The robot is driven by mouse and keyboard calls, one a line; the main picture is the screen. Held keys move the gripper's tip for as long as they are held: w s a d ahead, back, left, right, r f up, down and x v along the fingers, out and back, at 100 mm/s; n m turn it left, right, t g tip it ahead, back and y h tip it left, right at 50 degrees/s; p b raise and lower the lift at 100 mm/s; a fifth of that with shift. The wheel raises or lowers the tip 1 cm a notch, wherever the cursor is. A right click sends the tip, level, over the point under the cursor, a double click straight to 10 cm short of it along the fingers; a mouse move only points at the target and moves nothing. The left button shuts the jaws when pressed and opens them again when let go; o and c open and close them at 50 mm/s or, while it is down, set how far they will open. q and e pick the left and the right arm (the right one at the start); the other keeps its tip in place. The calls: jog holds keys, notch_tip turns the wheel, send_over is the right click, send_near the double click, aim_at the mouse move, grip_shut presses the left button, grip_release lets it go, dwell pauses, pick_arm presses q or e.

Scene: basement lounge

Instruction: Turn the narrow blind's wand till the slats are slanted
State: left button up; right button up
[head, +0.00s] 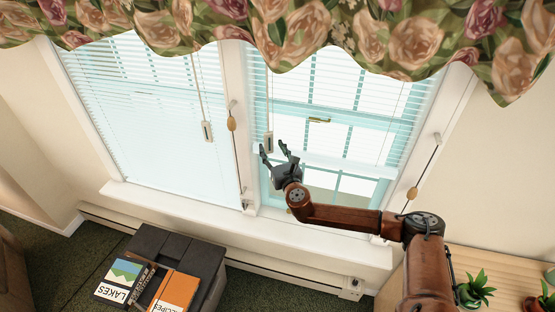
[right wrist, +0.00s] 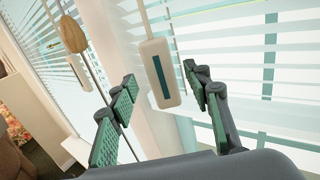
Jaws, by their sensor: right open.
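The right-hand blind (head: 340,95) has white slats and covers the upper part of its window. I take it as the narrow one, though widths are hard to compare. Its wand ends in a pale handle with a dark stripe (head: 268,142), hanging near the blind's left edge. In the right wrist view the handle (right wrist: 162,74) hangs between the two fingertips, with room on both sides. My right gripper (head: 273,147) is open around or just short of it; depth is unclear. My left gripper is not in view.
The left-hand blind (head: 140,120) has its own wand handle (head: 207,131). Wooden cord tassels hang at the window post (head: 232,124) and right frame (head: 412,193). A floral valance (head: 300,35) hangs above. A dark ottoman (head: 205,262) and a plant shelf (head: 500,262) stand below.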

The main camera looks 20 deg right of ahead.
jog(key=s, duration=0.9)
jog(key=shift+s, duration=0.3)
jog(key=shift+d, duration=0.1)
